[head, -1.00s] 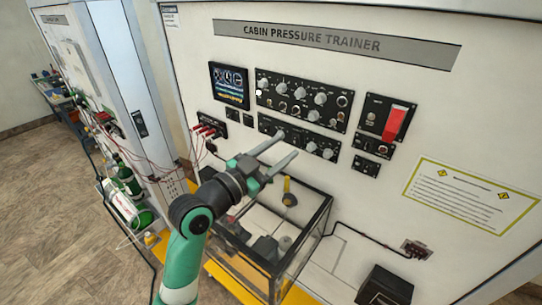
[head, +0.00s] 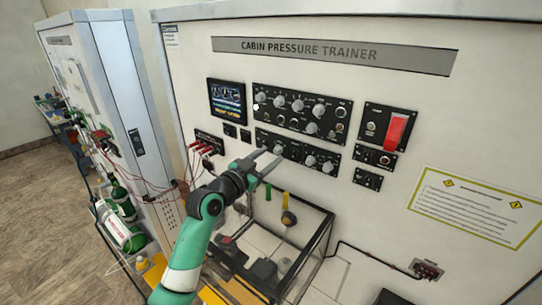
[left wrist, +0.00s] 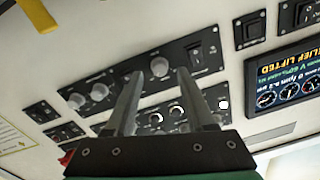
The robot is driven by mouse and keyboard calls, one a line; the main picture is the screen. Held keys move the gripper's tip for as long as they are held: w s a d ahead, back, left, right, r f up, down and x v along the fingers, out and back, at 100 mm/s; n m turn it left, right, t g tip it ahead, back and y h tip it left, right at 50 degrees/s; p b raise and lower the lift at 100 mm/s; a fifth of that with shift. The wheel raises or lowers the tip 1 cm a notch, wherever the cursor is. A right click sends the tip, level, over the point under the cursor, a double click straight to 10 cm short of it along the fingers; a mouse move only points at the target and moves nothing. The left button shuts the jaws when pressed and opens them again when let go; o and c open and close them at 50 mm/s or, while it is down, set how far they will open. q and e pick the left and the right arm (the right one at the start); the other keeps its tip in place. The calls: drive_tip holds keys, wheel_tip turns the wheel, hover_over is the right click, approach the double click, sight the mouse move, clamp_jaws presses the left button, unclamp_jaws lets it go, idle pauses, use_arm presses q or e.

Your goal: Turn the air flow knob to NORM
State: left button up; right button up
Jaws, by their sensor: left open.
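The lower black control panel (head: 297,151) carries a row of round grey knobs, and its labels are too small to read, so I cannot tell which knob is air flow. My left gripper (head: 272,155) is open and empty in front of this panel's left part, fingers pointing at it. In the left wrist view, upside down, a grey knob (left wrist: 160,66) shows between the spread fingertips (left wrist: 161,76). Whether the fingers touch anything is unclear. Two more knobs of that row (left wrist: 100,92) are left of the fingers. My right gripper is not in view.
The upper knob panel (head: 300,110) sits above, with a display (head: 227,103) to its left and a red switch cover (head: 396,131) to its right. A clear-walled box (head: 318,243) stands below the gripper. Red leads (head: 205,146) plug in at left.

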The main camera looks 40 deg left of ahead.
use_arm(q)
drive_tip(key=shift+w+a, duration=0.1)
drive_tip(key=shift+w, duration=0.65)
clamp_jaws()
